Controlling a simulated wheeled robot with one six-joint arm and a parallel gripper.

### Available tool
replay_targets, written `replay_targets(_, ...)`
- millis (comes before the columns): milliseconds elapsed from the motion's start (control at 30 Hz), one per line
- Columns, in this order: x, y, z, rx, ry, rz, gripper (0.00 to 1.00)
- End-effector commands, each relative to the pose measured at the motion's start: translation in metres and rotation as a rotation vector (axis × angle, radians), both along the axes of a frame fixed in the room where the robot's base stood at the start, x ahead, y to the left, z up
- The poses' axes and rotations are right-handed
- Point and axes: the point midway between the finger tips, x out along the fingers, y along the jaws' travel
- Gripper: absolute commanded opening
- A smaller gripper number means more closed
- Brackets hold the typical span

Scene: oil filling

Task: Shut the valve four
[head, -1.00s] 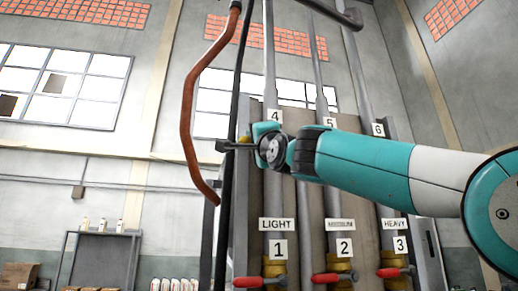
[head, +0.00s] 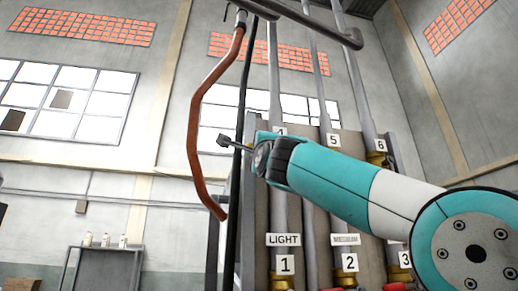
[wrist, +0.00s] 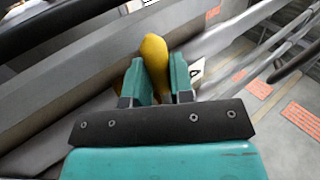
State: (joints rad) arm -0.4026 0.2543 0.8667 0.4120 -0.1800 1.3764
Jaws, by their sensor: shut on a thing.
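My gripper (wrist: 158,85) has its two teal fingers on either side of a yellow, rounded handle (wrist: 155,52) in the wrist view and is shut on it. In the head view my gripper (head: 266,145) is at the column with label 4 (head: 280,131), and it partly covers that label. The handle and body of valve four are hidden behind my gripper and arm in the head view. A white label (wrist: 196,71) with a dark mark shows partly beside the right finger.
Pipes with labels 5 (head: 333,140) and 6 (head: 380,145) stand to the right. Labels 1 (head: 285,264) and 2 (head: 349,262) are below. A red-brown hose (head: 195,130) hangs at left. A dark overhead pipe (head: 320,28) crosses above.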

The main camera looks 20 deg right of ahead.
Motion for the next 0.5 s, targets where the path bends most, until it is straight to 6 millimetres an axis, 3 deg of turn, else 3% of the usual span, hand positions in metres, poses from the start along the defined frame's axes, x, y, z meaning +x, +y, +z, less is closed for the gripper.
replay_targets(100,-0.002,-0.0012,0.0035,0.006,-0.009,0.002,0.0)
replay_targets(133,-0.002,-0.0012,0.0036,0.006,-0.01,0.002,0.27)
replay_targets(233,-0.0019,-0.001,0.0033,0.005,-0.008,0.002,0.47)
replay_targets(500,-0.0016,-0.0001,0.0011,0.002,-0.004,0.002,0.47)
